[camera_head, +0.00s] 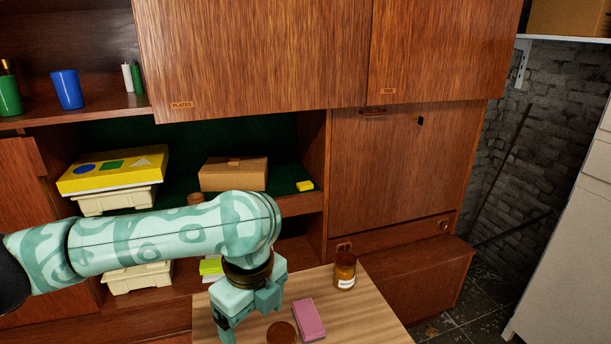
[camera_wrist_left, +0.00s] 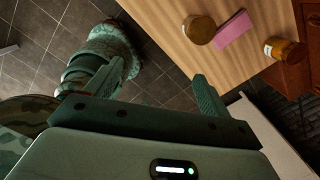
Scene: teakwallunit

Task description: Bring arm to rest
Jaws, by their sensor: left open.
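My left arm (camera_head: 160,238) reaches in from the left, patterned in pale teal, across the front of the wall unit. My left gripper (camera_head: 250,314) points down over the near left part of the small wooden table (camera_head: 375,310). In the left wrist view, the left gripper (camera_wrist_left: 160,88) has its two fingers spread wide with nothing between them. One finger is seen against the table edge, the other against the tiled floor and a patterned part of my own body. My right gripper is in neither view.
On the table, a round brown lid-like thing (camera_head: 281,332), a pink block (camera_head: 309,319) and an amber jar (camera_head: 345,272) stand right of the gripper. Behind the arm, shelves hold a yellow box (camera_head: 113,170) and a cardboard box (camera_head: 233,174). Floor (camera_head: 480,300) is clear at right.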

